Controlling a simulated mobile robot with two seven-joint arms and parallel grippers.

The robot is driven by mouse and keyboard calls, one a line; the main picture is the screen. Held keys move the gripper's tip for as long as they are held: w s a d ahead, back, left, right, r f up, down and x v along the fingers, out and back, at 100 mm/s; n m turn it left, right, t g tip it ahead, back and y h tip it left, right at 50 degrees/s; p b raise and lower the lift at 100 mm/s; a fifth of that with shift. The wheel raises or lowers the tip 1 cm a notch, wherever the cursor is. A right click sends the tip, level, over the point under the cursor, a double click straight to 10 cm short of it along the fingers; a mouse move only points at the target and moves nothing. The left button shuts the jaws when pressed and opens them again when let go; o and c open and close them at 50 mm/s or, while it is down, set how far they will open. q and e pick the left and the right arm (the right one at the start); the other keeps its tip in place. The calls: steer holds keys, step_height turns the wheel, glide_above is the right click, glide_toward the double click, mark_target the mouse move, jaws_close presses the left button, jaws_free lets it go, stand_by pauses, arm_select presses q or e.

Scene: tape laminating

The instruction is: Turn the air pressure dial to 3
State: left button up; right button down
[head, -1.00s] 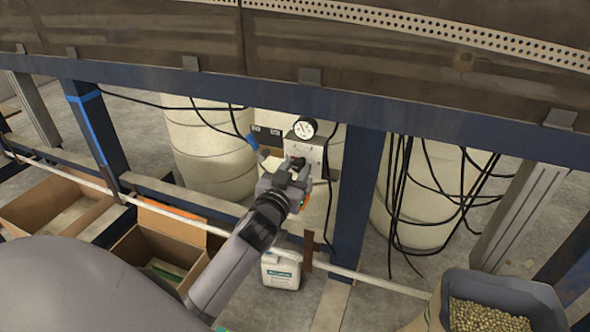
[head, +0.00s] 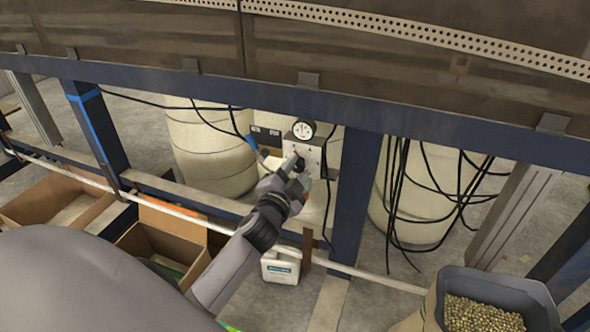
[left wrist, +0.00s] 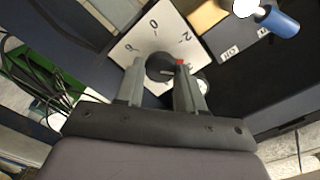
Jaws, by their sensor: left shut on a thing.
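The air pressure dial is a dark round knob (left wrist: 160,67) on a white square plate (left wrist: 133,42) with printed numerals, among them a 0 and a 2. A red mark (left wrist: 180,62) shows at the knob's right side in the left wrist view, by the right fingertip. The numeral beside that mark is not readable. My left gripper (left wrist: 160,82) is shut on the knob, one finger on each side. In the head view, my left gripper (head: 299,168) is at the front of the grey panel (head: 316,155), below a round white gauge (head: 303,128). My right gripper is not in view.
A blue handle (head: 251,142) is left of the panel. A dark blue post (head: 358,190) stands close on its right, with hanging black cables beyond. A white rail (head: 350,271) crosses in front, above a white jug (head: 281,266). Open cardboard boxes (head: 140,240) are at lower left.

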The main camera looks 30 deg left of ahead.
arm_select(q)
steer(key=shift+m, duration=0.7)
steer(key=o, duration=1)
steer(key=shift+s, duration=0.1)
steer(key=v, duration=0.7)
steer(key=s+d+f+n+g+h+p, duration=0.2)
steer(key=s+d+f, duration=0.4)
steer(key=s, duration=0.3)
steer(key=s+d+f+n+g+h+p, duration=0.2)
steer(key=s+d+f+n+g+h, duration=0.2)
steer(key=s+f, duration=0.5)
steer(key=shift+s+d+f+n+g+h, duration=0.15)
steer(key=shift+s+d+n+g+h, duration=0.2)
steer(key=shift+d, duration=0.7)
